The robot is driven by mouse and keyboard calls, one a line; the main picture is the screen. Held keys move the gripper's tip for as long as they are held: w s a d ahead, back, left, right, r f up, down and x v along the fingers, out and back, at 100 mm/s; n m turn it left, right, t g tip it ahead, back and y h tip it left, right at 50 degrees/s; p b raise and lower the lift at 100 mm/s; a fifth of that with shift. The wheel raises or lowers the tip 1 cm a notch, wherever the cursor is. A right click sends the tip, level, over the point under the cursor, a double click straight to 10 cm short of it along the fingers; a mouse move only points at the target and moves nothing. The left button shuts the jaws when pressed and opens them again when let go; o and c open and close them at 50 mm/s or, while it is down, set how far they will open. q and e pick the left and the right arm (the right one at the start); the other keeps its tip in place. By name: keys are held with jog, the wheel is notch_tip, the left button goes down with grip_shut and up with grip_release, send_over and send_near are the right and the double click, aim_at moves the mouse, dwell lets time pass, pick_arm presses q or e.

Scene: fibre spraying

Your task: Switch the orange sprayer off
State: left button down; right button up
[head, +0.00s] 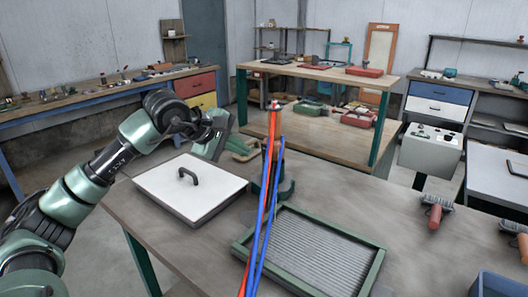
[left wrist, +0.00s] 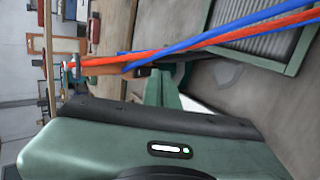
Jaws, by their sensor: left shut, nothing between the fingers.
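The orange sprayer (head: 272,135) stands upright on the workbench in the head view, with red and blue hoses running from it towards the front. In the left wrist view the sprayer (left wrist: 103,66) lies sideways across the upper left, with its hoses going off to the right. My left gripper (head: 221,143) is just left of the sprayer, shut and empty. In the left wrist view its green body fills the bottom and partly hides the sprayer's lower part. I cannot tell whether it touches the sprayer. The sprayer's switch is too small to make out. My right gripper is not in view.
A white panel with a black handle (head: 172,195) lies left on the bench. A green-framed ribbed tray (head: 375,268) lies in front of the sprayer. An orange-handled tool (head: 434,216) lies to the right, and a blue bin (head: 495,284) is at the lower right corner.

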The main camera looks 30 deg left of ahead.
pick_arm(q)
jog(key=a, duration=0.1)
jog(key=y, duration=0.1)
jog(key=a, duration=0.1)
jog(key=shift+s+a+r, duration=0.25)
jog(key=shift+a+r, duration=0.05)
jog(key=shift+a, duration=0.05)
jog(key=p, duration=0.4)
send_near(266, 153)
jog(key=f+x, duration=0.1)
jog(key=x, duration=0.4)
jog(key=shift+w+d+r+p, duration=0.15)
jog(key=shift+w+r+p, duration=0.05)
jog(key=shift+r+p, duration=0.1)
